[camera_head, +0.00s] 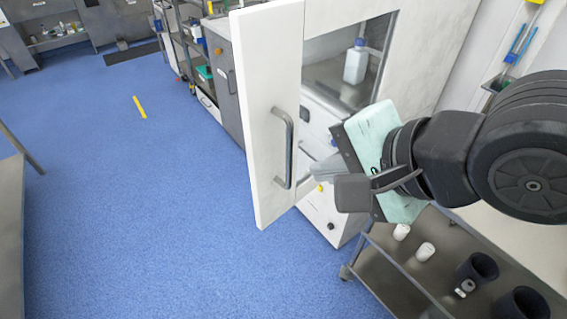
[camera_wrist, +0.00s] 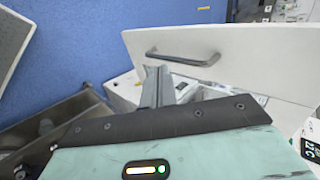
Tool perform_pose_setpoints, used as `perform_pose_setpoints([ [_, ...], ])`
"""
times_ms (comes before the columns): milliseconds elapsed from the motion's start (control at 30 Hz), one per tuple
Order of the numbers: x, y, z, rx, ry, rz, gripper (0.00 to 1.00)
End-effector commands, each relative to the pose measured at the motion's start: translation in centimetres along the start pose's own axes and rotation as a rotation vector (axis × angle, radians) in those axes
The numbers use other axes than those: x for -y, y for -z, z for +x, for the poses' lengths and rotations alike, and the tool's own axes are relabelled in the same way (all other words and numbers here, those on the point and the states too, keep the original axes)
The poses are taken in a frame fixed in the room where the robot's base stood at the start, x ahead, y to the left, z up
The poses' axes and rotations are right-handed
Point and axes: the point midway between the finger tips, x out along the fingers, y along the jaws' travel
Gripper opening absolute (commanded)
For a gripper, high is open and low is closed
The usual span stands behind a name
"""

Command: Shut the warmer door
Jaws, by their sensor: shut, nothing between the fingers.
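The warmer door (camera_head: 262,110) is a white panel with a grey bar handle (camera_head: 284,148). It stands swung open from the white warmer cabinet (camera_head: 420,50), whose inside shows a white bottle (camera_head: 356,62) on a shelf. I cannot tell whether the fingertips touch the door.
A metal cart (camera_head: 385,262) with white cups and dark containers stands at lower right, below my arm. A metal shelf rack (camera_head: 185,45) and grey cabinet (camera_head: 224,85) stand behind the door. The blue floor (camera_head: 130,200) to the left is clear.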

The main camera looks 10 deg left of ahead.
Motion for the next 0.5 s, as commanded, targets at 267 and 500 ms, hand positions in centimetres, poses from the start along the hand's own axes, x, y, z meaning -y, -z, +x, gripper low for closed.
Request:
perform_pose_setpoints([
  [267, 0.6, -0.2, 1.9, 0.015, -0.006, 0.003, 0.0],
  [500, 0.6, -0.2, 2.9, 0.019, -0.003, 0.004, 0.0],
])
